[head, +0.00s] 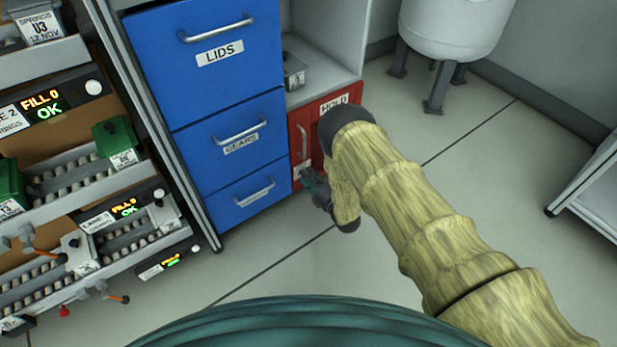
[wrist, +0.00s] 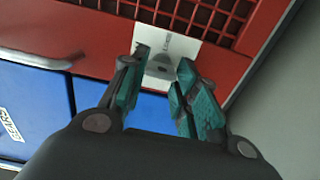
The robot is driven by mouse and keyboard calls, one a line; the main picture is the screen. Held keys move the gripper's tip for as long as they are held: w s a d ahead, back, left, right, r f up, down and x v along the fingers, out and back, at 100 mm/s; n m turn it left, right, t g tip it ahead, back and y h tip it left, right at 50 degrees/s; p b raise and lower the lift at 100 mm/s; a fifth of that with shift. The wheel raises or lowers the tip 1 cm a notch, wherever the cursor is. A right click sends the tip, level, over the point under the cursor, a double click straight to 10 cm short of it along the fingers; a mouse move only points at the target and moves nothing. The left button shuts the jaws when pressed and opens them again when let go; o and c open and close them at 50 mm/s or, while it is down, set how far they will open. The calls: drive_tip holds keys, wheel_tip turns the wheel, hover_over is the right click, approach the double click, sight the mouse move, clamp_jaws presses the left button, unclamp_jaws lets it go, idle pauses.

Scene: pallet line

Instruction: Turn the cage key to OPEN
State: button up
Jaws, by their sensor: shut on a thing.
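The red HOLD cage (head: 302,122) is a low red cabinet with a mesh front, at the right end of the blue drawers. In the wrist view its red front (wrist: 215,62) carries a white lock plate (wrist: 188,50) with small print that I cannot read fully. The grey cage key (wrist: 160,69) sits at this plate, between my fingertips. My gripper (wrist: 164,62) is shut on the key, its teal fingers on either side of it. In the head view my gripper (head: 316,187) is at the cage's lower front, and my arm hides much of the cage.
Blue drawers marked LIDS (head: 228,80) and GEARS (head: 228,150) stand left of the cage. A rack of roller lanes (head: 75,180) fills the far left. A white tank (head: 455,25) on legs stands behind.

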idle(0.4)
drive_tip(key=o, duration=1)
drive_tip(key=shift+s, duration=0.1)
drive_tip(key=v, duration=1.2)
